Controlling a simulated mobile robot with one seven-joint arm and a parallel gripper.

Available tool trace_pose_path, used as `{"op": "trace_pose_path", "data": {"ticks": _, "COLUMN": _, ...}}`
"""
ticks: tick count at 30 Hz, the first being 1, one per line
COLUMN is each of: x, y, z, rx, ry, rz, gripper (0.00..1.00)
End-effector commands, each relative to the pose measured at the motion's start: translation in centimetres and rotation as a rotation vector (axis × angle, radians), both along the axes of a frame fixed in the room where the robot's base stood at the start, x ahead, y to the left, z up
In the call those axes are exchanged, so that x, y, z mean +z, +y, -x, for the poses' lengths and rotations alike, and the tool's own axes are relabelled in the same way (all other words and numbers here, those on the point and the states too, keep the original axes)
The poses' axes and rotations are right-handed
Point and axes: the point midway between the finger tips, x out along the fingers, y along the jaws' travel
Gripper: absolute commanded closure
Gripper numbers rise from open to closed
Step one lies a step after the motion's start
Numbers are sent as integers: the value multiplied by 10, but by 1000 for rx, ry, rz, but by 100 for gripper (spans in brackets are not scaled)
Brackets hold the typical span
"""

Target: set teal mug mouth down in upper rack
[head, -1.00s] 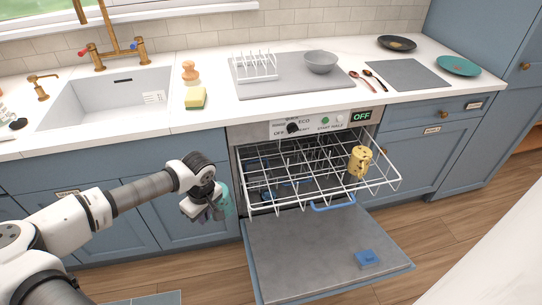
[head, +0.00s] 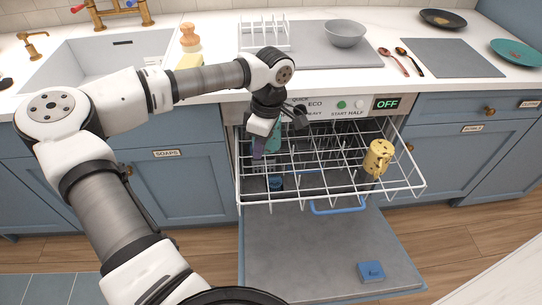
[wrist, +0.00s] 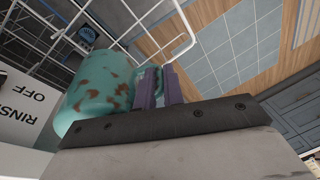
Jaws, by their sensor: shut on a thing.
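The teal mug (wrist: 95,92), mottled with brown spots, is held by my gripper (wrist: 160,88). In the wrist view the two purple fingers are closed at the mug's handle. In the head view only a strip of the mug (head: 274,138) shows behind my gripper (head: 259,147). They are at the back left of the upper rack (head: 330,203), a white wire rack pulled out of the dishwasher. I cannot tell whether the mug touches the wires or which way its mouth faces.
A yellow mug (head: 377,158) stands at the right of the upper rack. The rack's middle looks empty. The dishwasher door (head: 300,250) is folded down, with a blue block (head: 371,271) on it. The control panel (head: 350,106) and countertop edge are close behind my gripper.

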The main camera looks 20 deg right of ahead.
Motion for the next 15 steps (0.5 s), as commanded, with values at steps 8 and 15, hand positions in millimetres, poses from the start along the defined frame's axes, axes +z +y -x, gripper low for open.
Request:
{"op": "trace_pose_path", "data": {"ticks": 8, "x": -30, "y": 0, "z": -1, "rx": 0, "ry": 8, "rz": -8, "gripper": 100}}
{"op": "trace_pose_path", "data": {"ticks": 15, "x": -38, "y": 0, "z": 0, "rx": 0, "ry": 8, "rz": -8, "gripper": 100}}
